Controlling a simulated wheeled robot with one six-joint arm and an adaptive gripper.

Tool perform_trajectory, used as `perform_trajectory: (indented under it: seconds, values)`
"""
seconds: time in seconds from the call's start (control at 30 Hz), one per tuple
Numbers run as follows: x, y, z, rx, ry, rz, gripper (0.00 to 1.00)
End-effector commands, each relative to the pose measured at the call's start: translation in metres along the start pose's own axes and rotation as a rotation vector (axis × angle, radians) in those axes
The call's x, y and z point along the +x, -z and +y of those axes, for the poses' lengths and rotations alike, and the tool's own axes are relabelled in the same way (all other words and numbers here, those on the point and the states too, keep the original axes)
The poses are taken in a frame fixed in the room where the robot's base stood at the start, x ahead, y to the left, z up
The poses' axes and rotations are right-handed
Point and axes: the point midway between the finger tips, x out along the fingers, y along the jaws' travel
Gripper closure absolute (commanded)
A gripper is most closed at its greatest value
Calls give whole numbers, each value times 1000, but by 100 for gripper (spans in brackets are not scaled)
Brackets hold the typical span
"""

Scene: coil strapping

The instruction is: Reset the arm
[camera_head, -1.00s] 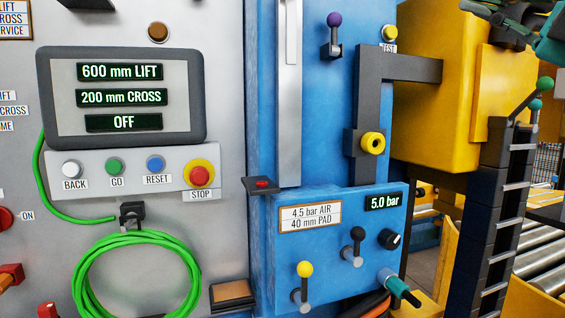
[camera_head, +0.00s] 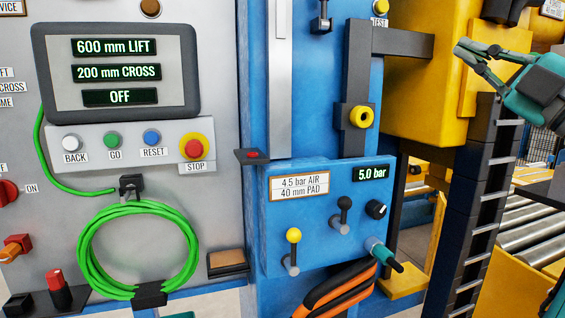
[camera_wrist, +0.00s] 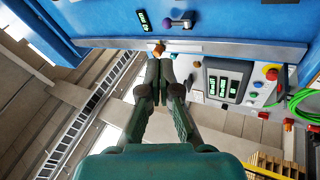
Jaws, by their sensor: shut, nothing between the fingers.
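My gripper (camera_head: 476,50) shows at the upper right of the head view, with dark green fingers pointing left in front of the yellow housing (camera_head: 425,100). In the wrist view my gripper (camera_wrist: 162,68) points at the blue machine (camera_wrist: 215,22), its fingertips close together and holding nothing. The fingers appear clear of the machine, though the exact gap is hard to judge. The control screen (camera_head: 117,70) reads "600 mm LIFT", "200 mm CROSS" and "OFF". Below it are the BACK, GO and RESET buttons and a red STOP button (camera_head: 193,149).
A blue valve panel (camera_head: 330,222) carries small levers, a knob and a "5.0 bar" display. A green cable coil (camera_head: 140,250) hangs at left. A dark ladder-like rack (camera_head: 490,200) and a roller conveyor (camera_head: 535,225) stand at right.

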Motion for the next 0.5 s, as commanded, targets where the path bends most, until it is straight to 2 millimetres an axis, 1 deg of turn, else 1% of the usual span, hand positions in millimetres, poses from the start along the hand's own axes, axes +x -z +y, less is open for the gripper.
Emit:
perform_trajectory:
  seconds: [0.03,0.07,0.2,0.37,0.5]
  values:
    - [-3,-10,-17,41,0,-19,100]
    - [-5,-15,-26,66,-4,-29,100]
    - [-19,-41,-76,196,-20,-93,100]
    - [-40,-64,-135,336,-38,-167,100]
    - [-62,-78,-188,449,-52,-234,100]
